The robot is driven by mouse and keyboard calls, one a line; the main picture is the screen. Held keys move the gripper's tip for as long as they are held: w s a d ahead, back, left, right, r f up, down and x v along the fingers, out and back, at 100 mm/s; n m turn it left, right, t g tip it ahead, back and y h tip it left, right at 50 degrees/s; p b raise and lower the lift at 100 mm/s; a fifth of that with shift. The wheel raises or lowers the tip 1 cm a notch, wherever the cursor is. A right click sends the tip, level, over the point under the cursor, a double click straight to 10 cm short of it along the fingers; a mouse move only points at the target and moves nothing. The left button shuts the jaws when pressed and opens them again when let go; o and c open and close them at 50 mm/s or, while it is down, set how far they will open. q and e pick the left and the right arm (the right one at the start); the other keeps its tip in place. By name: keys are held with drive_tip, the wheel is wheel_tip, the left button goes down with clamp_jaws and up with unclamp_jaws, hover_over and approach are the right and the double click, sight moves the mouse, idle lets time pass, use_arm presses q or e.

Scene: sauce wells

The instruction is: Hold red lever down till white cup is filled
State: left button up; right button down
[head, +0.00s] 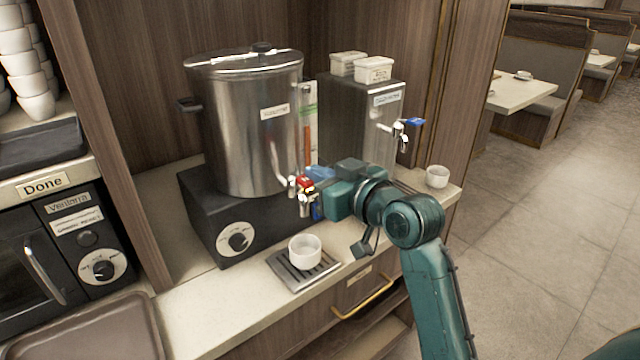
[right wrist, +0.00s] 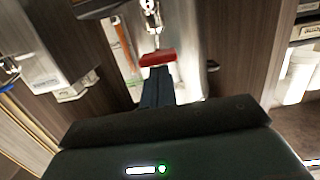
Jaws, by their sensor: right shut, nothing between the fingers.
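The red lever (head: 305,184) sits on top of the tap of a large steel urn (head: 245,130). It also shows in the right wrist view (right wrist: 158,58), just beyond my fingertips. My right gripper (head: 314,198) is shut and empty, with its blue fingers at the lever and tap. I cannot tell whether the fingers press on the lever. The white cup (head: 305,250) stands upright on a drip tray (head: 284,272) below the tap. Its inside looks pale, and I see no clear stream or liquid level. My left gripper is not in view.
A second dispenser (head: 345,110) with a blue-lever tap (head: 412,122) stands to the right. Another white cup (head: 437,176) is at the counter's right end. A brown tray (head: 150,330) lies front left, near stacked cups (head: 25,60). Bare counter (head: 215,315) lies left of the drip tray.

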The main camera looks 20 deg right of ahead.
use_arm(q)
drive_tip(key=b, duration=0.1)
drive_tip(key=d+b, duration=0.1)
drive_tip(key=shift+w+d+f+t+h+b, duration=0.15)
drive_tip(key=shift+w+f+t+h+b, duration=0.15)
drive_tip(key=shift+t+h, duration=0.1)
use_arm(e)
drive_tip(key=shift+s+d+f+t+y, duration=0.1)
drive_tip(key=shift+s+f+t+y, duration=0.1)
drive_tip(key=shift+f+t, duration=0.3)
drive_tip(key=shift+s+d+f+t+y, duration=0.1)
drive_tip(key=shift+s+f+t, duration=0.1)
drive_tip(key=shift+f+t, duration=0.3)
drive_tip(key=shift+a, duration=0.1)
idle(2.0)
